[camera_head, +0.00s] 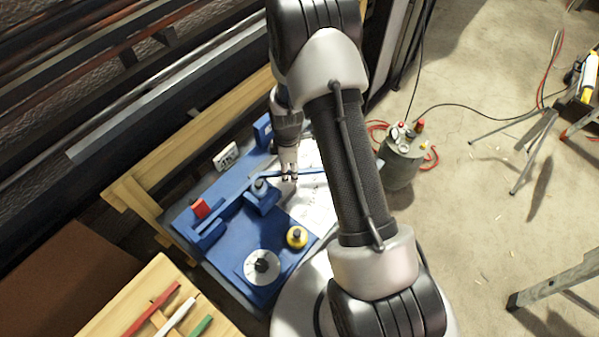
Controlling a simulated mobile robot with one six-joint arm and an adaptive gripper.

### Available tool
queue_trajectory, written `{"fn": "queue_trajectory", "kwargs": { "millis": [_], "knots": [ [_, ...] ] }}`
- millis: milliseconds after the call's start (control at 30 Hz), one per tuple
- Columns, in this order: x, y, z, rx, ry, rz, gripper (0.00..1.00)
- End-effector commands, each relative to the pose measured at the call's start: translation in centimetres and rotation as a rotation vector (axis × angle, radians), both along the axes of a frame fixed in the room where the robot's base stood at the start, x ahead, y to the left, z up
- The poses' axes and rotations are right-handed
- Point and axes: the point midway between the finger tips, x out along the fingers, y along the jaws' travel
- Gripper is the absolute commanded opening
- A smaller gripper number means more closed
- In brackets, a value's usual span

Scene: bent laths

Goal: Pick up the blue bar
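The thin blue bar (312,171) runs roughly left to right across the blue bending bench, its left end near the dark round post. Its right part passes behind my arm and is hidden. My gripper (289,178) points down at the bar, with its fingertips at the bar's left half. The fingers are too small here to tell whether they are closed on the bar or only beside it.
Red, white and green bars lie on a wooden rack (140,295) at lower left. A grey canister (403,160) stands on the floor at right.

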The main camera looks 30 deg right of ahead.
Motion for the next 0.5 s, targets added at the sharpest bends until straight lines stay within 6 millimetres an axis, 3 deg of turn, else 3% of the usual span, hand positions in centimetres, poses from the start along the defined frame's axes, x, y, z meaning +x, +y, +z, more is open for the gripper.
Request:
{"fn": "queue_trajectory", "kwargs": {
  "millis": [500],
  "knots": [
    [-0.03,0.01,0.07,0.0,0.001,0.0,0.06]
  ]
}}
